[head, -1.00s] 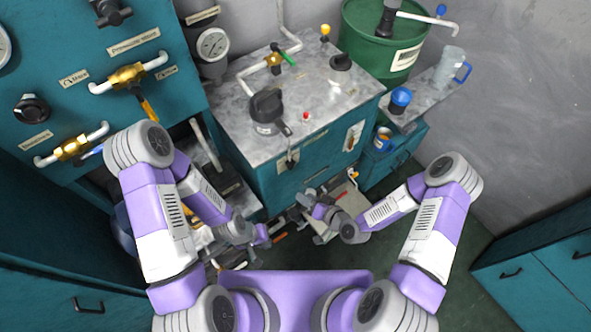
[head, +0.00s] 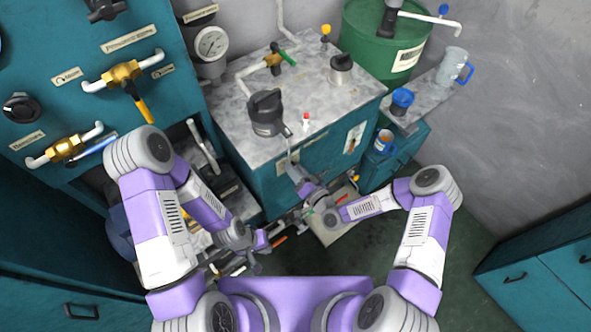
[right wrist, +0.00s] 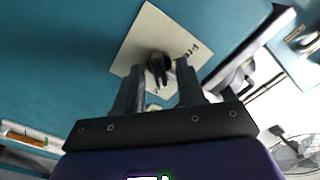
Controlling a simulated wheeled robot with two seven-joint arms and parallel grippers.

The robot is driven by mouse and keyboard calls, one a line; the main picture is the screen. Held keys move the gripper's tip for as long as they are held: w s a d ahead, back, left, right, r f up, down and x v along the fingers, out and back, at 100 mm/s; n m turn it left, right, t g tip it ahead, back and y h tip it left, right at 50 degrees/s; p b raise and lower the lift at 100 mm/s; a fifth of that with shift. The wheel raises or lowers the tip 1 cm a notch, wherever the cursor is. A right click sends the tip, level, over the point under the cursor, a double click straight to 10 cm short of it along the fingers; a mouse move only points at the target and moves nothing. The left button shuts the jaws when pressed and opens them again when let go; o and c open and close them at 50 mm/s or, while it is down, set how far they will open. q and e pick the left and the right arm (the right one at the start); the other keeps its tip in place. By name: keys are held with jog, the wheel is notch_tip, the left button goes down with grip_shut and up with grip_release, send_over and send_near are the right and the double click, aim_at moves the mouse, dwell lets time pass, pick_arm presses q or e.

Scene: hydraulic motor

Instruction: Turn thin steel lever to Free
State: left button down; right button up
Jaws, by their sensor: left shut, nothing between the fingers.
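The thin steel lever (head: 289,146) is on the front of the grey-topped teal cabinet, small and partly hidden by my right gripper (head: 293,170). In the right wrist view, a pale plate (right wrist: 135,48) marked "Free" carries a dark lever mount (right wrist: 157,65). The mount shows between the fingertips of my right gripper (right wrist: 160,72), which are apart. I cannot tell whether they touch the lever. My left gripper (head: 262,243) is shut and empty, low in front of the cabinet.
The cabinet top (head: 235,118) bears a black rotary handle (head: 267,112), a red button (head: 305,120) and valves. A second lever plate (head: 354,138) is right on the cabinet front. A green drum (head: 365,42) stands behind. Clutter and an open drawer lie below.

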grip_shut()
jog(key=shift+n, duration=0.3)
jog(key=shift+s+a+f+n+b, duration=0.1)
jog(key=shift+n+b, duration=1.65)
jog(key=shift+n, duration=1.15)
jog(key=shift+s+a+f+n+b, duration=0.1)
jog(key=shift+n+b, duration=1.6)
jog(key=shift+n, duration=1.2)
jog(key=shift+s+n+b, duration=0.1)
jog(key=shift+n+b, duration=1.65)
jog(key=shift+n, duration=1.15)
